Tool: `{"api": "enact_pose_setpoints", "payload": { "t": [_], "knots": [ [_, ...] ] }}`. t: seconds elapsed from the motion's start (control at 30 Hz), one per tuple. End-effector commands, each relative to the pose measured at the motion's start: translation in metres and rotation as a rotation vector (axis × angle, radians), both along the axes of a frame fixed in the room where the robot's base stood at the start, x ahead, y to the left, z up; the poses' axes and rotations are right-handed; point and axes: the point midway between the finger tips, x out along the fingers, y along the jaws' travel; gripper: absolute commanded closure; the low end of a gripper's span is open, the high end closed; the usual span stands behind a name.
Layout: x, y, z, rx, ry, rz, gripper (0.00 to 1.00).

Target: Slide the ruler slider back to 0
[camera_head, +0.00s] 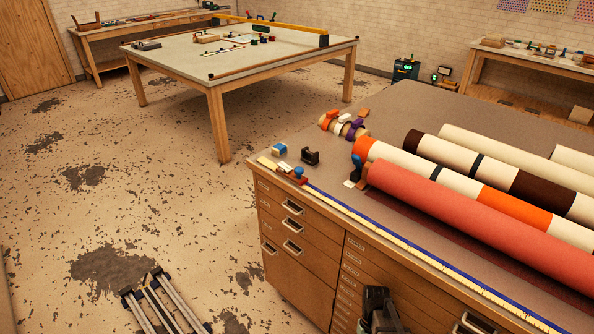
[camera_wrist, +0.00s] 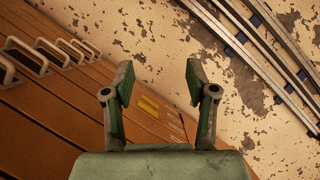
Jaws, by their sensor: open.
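The ruler (camera_head: 400,240) is a long pale-yellow strip with a blue edge, running along the front edge of the cabinet top. A small red and blue piece (camera_head: 298,172), which looks like the slider, sits near the ruler's far left end; I cannot read the marks there. My gripper (camera_wrist: 159,82) is open and empty in the wrist view, with cabinet drawers and floor below it. A dark part of my arm (camera_head: 378,312) shows at the bottom of the head view, in front of the drawers and well apart from the slider. Neither ruler nor slider is clear in the wrist view.
A red roll (camera_head: 470,220) and several striped rolls lie on the cabinet top behind the ruler. A black holder (camera_head: 310,157) and a small blue block (camera_head: 280,149) stand near the slider. Drawer handles (camera_head: 292,207) stick out from the cabinet front. Open floor lies left.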

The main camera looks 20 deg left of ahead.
Motion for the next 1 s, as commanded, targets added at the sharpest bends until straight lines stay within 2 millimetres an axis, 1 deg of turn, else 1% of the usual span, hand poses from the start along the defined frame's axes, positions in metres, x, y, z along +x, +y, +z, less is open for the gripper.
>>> {"api": "enact_pose_setpoints", "payload": {
  "t": [0.03, 0.17, 0.2, 0.27, 0.4, 0.57, 0.67, 0.7, 0.77, 0.8, 0.87, 0.9, 0.97, 1.0],
  "knots": [
    [0.017, 0.014, 0.001, 0.007, -0.013, 0.019, 0.43],
    [0.052, 0.053, 0.022, 0.026, -0.043, 0.075, 0.43],
    [0.062, 0.065, 0.031, 0.032, -0.051, 0.092, 0.43],
    [0.075, 0.084, 0.043, 0.040, -0.063, 0.117, 0.43],
    [0.100, 0.128, 0.075, 0.062, -0.092, 0.175, 0.43],
    [0.120, 0.176, 0.116, 0.086, -0.119, 0.235, 0.43],
    [0.137, 0.202, 0.148, 0.096, -0.140, 0.255, 0.43],
    [0.144, 0.212, 0.162, 0.098, -0.150, 0.259, 0.43],
    [0.156, 0.226, 0.184, 0.102, -0.164, 0.265, 0.43],
    [0.163, 0.236, 0.199, 0.105, -0.176, 0.268, 0.43],
    [0.173, 0.252, 0.224, 0.108, -0.191, 0.273, 0.43],
    [0.181, 0.262, 0.241, 0.111, -0.203, 0.277, 0.43],
    [0.190, 0.278, 0.269, 0.116, -0.219, 0.282, 0.43],
    [0.196, 0.289, 0.289, 0.119, -0.231, 0.285, 0.43]
  ]
}}
